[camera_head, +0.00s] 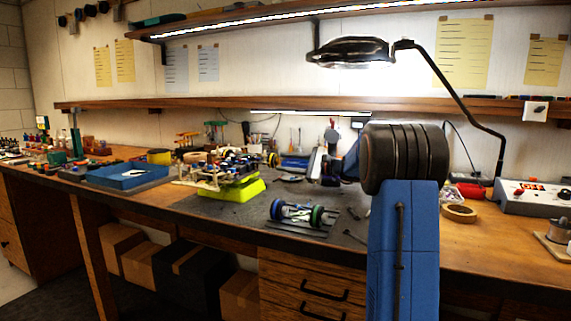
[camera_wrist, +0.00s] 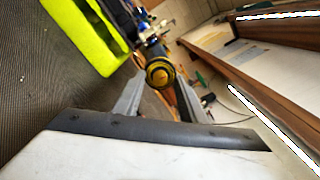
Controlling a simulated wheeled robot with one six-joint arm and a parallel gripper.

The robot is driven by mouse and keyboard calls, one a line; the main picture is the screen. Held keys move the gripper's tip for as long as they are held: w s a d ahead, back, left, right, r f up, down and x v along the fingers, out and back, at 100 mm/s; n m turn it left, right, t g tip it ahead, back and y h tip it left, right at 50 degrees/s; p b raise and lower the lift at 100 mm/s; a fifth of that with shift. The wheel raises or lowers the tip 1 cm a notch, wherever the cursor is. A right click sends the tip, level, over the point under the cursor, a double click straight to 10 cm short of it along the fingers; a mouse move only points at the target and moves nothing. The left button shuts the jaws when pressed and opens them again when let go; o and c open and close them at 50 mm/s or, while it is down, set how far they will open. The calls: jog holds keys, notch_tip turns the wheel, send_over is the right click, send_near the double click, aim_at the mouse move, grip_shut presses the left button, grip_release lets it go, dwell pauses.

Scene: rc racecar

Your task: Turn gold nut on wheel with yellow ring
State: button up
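The wheel with the yellow ring (camera_wrist: 160,73) faces the camera in the wrist view, with the gold nut (camera_wrist: 158,76) at its centre. In the head view, the same wheel (camera_head: 273,160) is on the right end of the car (camera_head: 232,163), which sits on a bright yellow-green stand (camera_head: 238,190). My gripper (camera_wrist: 159,92) is open and empty. Its two grey fingers point toward the wheel, one on each side of it in the wrist view. The fingers look apart from the wheel; the exact gap cannot be told.
A blue tray (camera_head: 128,176) stands left of the stand. A roll of tape (camera_head: 459,213) and a control box (camera_head: 535,197) are at the right. A shelf edge (camera_head: 200,104) runs along the wall.

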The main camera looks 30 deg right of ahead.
jog(key=shift+w+a, duration=0.15)
jog(key=shift+w, duration=0.05)
grip_shut()
jog(key=shift+n, duration=1.5)
grip_release()
jog(key=shift+s, duration=0.1)
